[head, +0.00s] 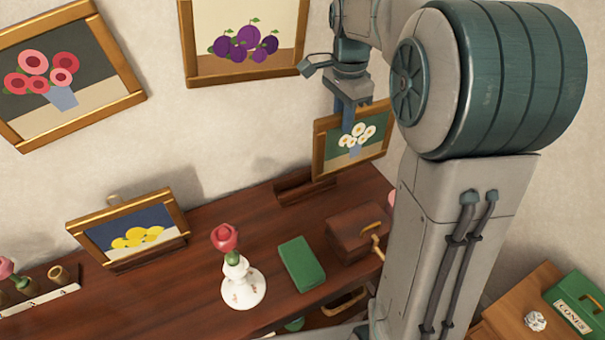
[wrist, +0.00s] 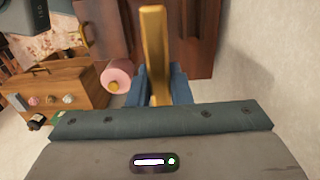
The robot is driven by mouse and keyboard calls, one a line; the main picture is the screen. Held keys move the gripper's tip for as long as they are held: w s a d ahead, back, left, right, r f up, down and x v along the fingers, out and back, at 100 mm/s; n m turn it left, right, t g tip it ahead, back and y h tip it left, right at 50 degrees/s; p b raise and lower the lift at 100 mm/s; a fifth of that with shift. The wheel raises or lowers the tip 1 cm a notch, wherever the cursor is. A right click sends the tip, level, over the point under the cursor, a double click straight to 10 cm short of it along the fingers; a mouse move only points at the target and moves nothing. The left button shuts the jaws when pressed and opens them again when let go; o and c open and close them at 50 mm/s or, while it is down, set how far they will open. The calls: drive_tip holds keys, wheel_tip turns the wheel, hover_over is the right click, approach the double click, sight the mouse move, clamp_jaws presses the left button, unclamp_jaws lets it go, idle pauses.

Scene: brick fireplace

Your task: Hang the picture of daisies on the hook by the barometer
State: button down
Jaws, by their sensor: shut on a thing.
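The picture of daisies (head: 340,162), white flowers on green in a gold frame, is upright above the back of the dark wooden mantel shelf (head: 195,265). My gripper (head: 350,118) points down and is shut on its top edge. In the wrist view the gold frame (wrist: 153,45) shows edge-on between the blue fingers (wrist: 152,88). Its lower left corner is close to a dark wooden stand (head: 300,190); I cannot tell whether they touch. My arm hides the area to the right. Neither the barometer nor the hook is visible.
Pictures of red flowers (head: 55,75) and plums (head: 245,40) hang on the wall. A lemon picture (head: 130,232) stands on the shelf. A white vase with a rose (head: 240,285), green book (head: 302,263) and brown box (head: 355,232) stand in front.

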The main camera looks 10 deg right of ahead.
drive_tip(key=shift+w, duration=0.25)
drive_tip(key=shift+s, duration=0.1)
drive_tip(key=w+a+f+p, duration=0.2)
drive_tip(key=w+a+f, duration=0.2)
drive_tip(key=a+f, duration=0.6)
drive_tip(key=shift+w+a+f, duration=0.25)
drive_tip(key=shift+a+f, duration=0.05)
drive_tip(key=shift+a, duration=0.05)
drive_tip(key=shift+f, duration=0.1)
